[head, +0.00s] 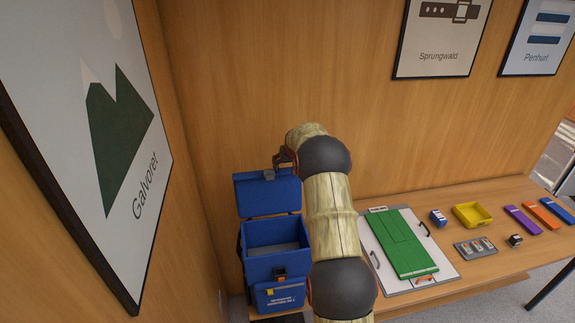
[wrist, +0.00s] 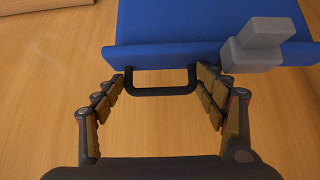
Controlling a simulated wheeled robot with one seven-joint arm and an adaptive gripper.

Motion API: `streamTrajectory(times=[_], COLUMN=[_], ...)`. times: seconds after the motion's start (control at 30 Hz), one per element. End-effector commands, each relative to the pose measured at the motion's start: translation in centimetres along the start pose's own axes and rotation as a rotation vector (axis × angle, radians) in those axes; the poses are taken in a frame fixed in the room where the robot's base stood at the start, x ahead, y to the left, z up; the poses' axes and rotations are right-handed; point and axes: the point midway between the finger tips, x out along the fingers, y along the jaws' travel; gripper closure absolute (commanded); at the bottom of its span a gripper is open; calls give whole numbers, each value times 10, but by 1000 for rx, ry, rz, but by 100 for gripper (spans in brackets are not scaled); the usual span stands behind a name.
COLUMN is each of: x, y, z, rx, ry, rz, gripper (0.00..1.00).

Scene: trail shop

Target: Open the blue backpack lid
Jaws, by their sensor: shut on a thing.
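The blue backpack (head: 277,240) stands upright at the left end of the bench. Its blue lid (head: 268,196) is raised at the back, and the main compartment is open with a grey interior. The lid also fills the top of the wrist view (wrist: 190,22). A black loop handle (wrist: 160,91) sticks out from the lid's edge. My gripper (wrist: 163,78) is shut on this handle, with one finger at each side of it. In the head view my gripper (head: 279,161) is at the lid's top edge, partly hidden by my arm. A grey buckle (wrist: 258,42) sits on the lid's edge.
A wooden bench (head: 485,200) runs right. A wooden wall stands close behind, and a framed mountain picture (head: 90,130) hangs at left.

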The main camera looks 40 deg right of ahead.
Motion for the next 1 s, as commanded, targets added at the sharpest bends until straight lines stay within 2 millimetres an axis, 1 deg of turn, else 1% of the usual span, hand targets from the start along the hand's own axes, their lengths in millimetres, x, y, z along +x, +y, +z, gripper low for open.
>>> streamTrajectory(times=[0.03,0.07,0.1,0.17,0.2,0.47,0.63,0.77,1.0], x=[-7,-7,-7,-7,-6,-3,-11,-30,-75], y=[0,0,0,0,0,0,0,0,0], z=[-13,-14,-14,-14,-13,-6,-5,-5,-6], rx=[1,1,1,1,1,2,2,2,1], ry=[25,26,26,25,24,12,10,11,12], rz=[2,2,2,2,2,1,1,1,1], gripper=[74,74,28,24,23,23,23,23,23])
